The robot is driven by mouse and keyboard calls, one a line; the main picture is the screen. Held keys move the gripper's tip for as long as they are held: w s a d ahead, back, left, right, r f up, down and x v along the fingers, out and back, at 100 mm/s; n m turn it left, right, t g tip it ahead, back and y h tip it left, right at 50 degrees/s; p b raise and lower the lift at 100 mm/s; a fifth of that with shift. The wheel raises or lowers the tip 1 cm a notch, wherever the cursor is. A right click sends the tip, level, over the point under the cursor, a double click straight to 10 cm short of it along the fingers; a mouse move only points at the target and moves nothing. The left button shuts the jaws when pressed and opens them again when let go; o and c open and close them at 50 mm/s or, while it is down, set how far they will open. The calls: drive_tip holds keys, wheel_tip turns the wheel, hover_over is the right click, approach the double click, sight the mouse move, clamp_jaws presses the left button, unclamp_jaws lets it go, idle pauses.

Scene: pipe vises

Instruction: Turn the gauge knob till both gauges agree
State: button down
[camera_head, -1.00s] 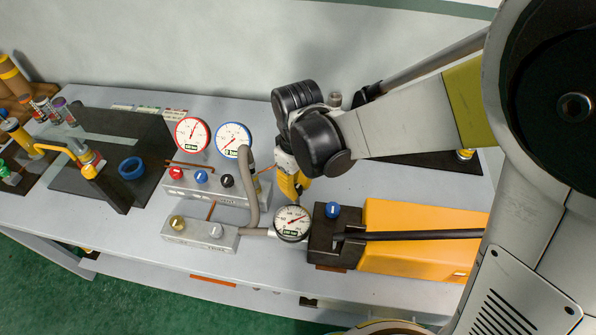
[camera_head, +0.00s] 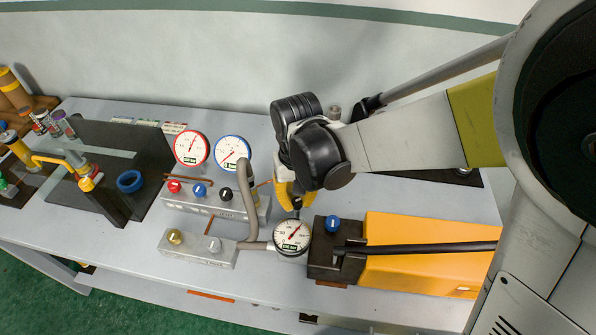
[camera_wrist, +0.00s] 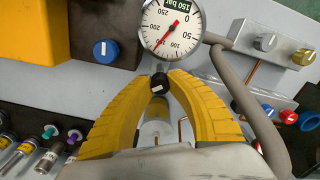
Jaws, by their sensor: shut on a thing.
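My gripper (camera_wrist: 157,84) has yellow fingers and is shut on a small black knob (camera_wrist: 158,83) with a white mark. The knob sits beside a white-faced gauge (camera_wrist: 172,27), which also shows in the head view (camera_head: 291,236); its red needle points to the lower left in the wrist view. In the head view my gripper (camera_head: 297,205) is just behind this gauge and mostly hides the knob.
A block with red, blue and black knobs (camera_head: 212,200) stands below the two rimmed gauges. A grey pipe (camera_head: 249,200) curves close to my gripper. A yellow unit (camera_head: 420,250) and a blue knob (camera_head: 333,223) are to the right. The grey bench's front strip is mostly clear.

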sight(298, 201)
idle(0.3)
drive_tip(key=c, duration=1.2)
unclamp_jaws()
wheel_tip(298, 201, up, 12)
drive_tip(key=shift+r, duration=0.1)
drive_tip(key=shift+d, duration=0.1)
